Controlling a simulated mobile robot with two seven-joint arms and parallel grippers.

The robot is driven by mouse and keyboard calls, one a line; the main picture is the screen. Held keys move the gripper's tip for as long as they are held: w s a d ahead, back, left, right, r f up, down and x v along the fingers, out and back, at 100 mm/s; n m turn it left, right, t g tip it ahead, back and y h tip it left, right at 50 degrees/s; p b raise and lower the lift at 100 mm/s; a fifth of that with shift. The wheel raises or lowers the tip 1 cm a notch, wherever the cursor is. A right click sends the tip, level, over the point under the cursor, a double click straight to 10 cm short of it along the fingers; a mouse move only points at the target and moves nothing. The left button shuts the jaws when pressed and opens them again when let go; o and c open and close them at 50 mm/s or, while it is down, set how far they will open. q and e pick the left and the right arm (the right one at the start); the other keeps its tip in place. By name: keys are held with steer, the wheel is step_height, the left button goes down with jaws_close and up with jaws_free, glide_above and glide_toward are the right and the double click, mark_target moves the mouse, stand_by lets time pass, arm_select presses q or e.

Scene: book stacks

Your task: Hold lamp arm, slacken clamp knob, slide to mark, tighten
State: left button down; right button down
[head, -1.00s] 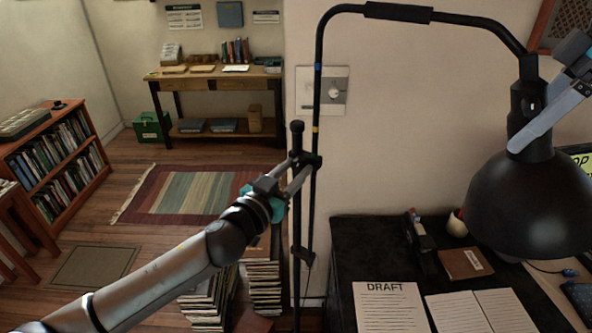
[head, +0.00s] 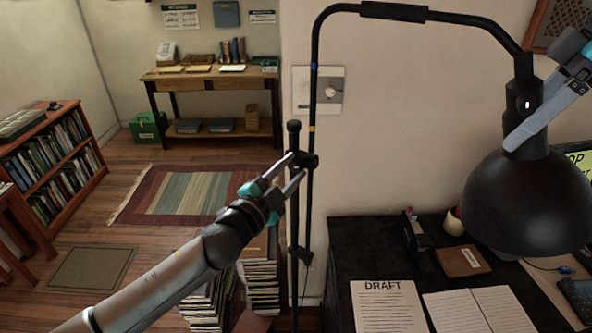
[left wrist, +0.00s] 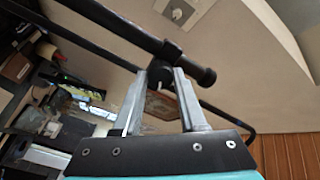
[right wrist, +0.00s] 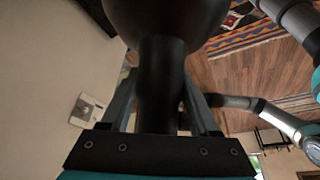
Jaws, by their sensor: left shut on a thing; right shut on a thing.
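The black lamp has a bent arm (head: 394,11) and a shade (head: 527,203) at the right. Its thin rod carries a blue band (head: 314,70) and a yellow band (head: 312,128), the yellow one a little above the black clamp (head: 308,160). The clamp joins the rod to an upright post (head: 294,215). My left gripper (head: 297,166) is shut on the clamp knob (left wrist: 160,76), which shows between its fingers in the left wrist view. My right gripper (head: 522,138) is shut on the lamp neck (right wrist: 161,80), just above the shade.
A black desk (head: 350,250) stands below the lamp, with a DRAFT sheet (head: 387,306), an open notebook (head: 478,308) and a brown book (head: 463,261). Stacks of paper (head: 259,285) stand on the floor by the post. A rug (head: 190,194) lies behind.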

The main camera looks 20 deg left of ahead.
arm_select(q)
steer(key=m, duration=0.4)
steer(key=shift+m, duration=0.4)
arm_select(e)
steer(key=shift+r, duration=0.15)
arm_select(q)
steer(key=m, duration=0.4)
steer(key=shift+h, duration=0.3)
steer(key=m, duration=0.3)
steer(key=shift+a+m, duration=0.1)
steer(key=shift+m, duration=0.2)
steer(key=shift+m+h, duration=0.3)
steer(key=shift+m, duration=1.7)
steer(key=shift+c, duration=2.3)
jaws_free()
